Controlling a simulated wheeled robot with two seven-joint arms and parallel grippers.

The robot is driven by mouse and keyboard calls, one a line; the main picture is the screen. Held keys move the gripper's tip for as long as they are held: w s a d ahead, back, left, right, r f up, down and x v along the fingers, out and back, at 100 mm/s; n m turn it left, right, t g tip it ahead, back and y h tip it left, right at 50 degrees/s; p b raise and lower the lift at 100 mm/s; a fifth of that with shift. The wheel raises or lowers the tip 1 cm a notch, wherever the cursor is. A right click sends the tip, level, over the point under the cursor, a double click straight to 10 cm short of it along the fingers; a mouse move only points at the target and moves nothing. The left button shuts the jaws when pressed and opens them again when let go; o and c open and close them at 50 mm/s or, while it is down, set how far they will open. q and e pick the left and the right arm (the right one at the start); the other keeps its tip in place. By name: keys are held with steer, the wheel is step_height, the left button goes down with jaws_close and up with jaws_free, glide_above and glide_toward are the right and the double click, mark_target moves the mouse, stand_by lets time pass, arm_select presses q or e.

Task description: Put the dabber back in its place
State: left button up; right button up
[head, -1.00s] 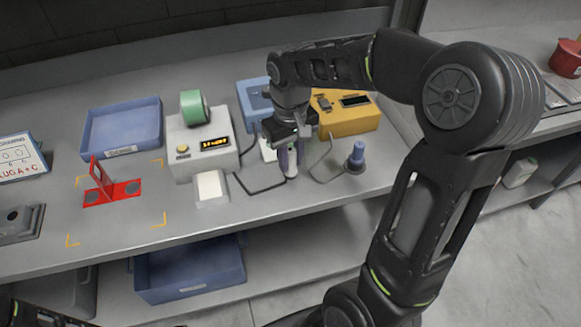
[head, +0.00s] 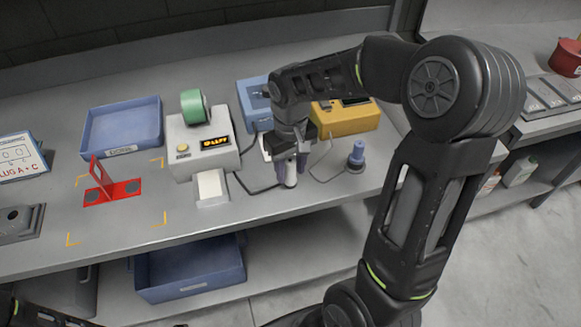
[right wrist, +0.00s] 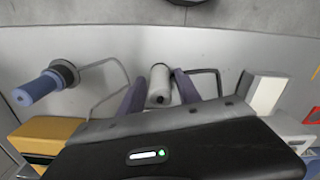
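A pale grey-white cylinder, which looks like the dabber (head: 291,178), is upright between the fingers of my right gripper (head: 291,172) near the bench's front edge. In the right wrist view the dabber (right wrist: 160,86) is between the two blue-grey fingers of the gripper (right wrist: 160,90), with a narrow gap on each side. The gripper looks open around it. Whether its foot touches the bench is hard to see. A blue-handled tool in a dark collar (head: 357,156) stands to the right; it also shows in the right wrist view (right wrist: 38,88). My left gripper is out of view.
A label printer (head: 203,150) with a green roll (head: 194,106) stands left of the gripper. A yellow box (head: 347,119) and a blue box (head: 252,98) stand behind. A blue tray (head: 122,127) and red bracket (head: 112,190) are farther left.

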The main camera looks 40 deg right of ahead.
steer(key=shift+o, duration=0.5)
steer(key=shift+r, duration=0.25)
step_height(320, 180, up, 12)
steer(key=shift+f, duration=0.1)
steer(key=shift+d, duration=0.1)
stand_by(1.4)
